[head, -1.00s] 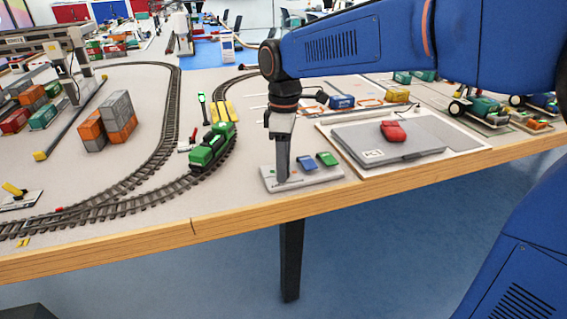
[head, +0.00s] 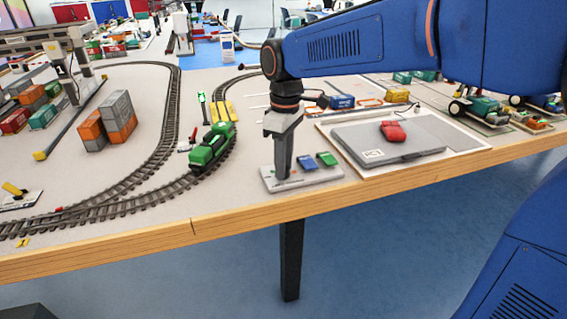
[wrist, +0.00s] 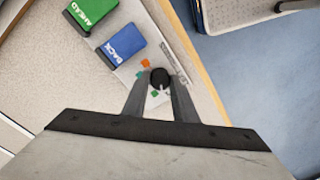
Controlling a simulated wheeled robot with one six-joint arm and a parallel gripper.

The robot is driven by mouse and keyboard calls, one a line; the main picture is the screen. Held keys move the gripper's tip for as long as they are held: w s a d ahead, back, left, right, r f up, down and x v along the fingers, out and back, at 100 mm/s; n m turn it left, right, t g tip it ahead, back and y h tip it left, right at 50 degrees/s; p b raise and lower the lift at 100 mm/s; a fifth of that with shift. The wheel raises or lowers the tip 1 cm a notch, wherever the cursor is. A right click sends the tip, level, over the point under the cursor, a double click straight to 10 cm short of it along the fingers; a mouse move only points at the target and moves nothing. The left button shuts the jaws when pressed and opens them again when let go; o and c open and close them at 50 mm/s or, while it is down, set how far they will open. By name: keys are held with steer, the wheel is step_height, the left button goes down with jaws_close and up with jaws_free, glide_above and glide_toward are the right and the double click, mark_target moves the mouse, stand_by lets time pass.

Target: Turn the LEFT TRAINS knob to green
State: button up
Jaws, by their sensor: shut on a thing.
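The control panel (head: 320,178) is a light plate at the table's front edge with a blue rocker (head: 307,163) and a green rocker (head: 327,159). In the wrist view the rockers read BACK (wrist: 124,43) and AHEAD (wrist: 92,10). A round black knob (wrist: 160,77) sits between my fingertips, with a white pointer mark on its lower side, toward a green mark (wrist: 155,93). An orange mark (wrist: 145,63) lies to its upper left.
A green locomotive (head: 212,147) stands on the track left of the panel, near a signal lit green (head: 202,98). A grey case (head: 365,152) with a red object (head: 392,131) lies to the right. Orange and grey containers (head: 107,122) stand at left.

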steer(key=shift+m, duration=2.2)
steer(key=o, duration=1)
steer(key=shift+o, duration=0.2)
step_height(320, 180, up, 17)
steer(key=shift+w+d+r, duration=0.2)
steer(key=shift+w+d, duration=0.1)
steer(key=shift+d, duration=0.05)
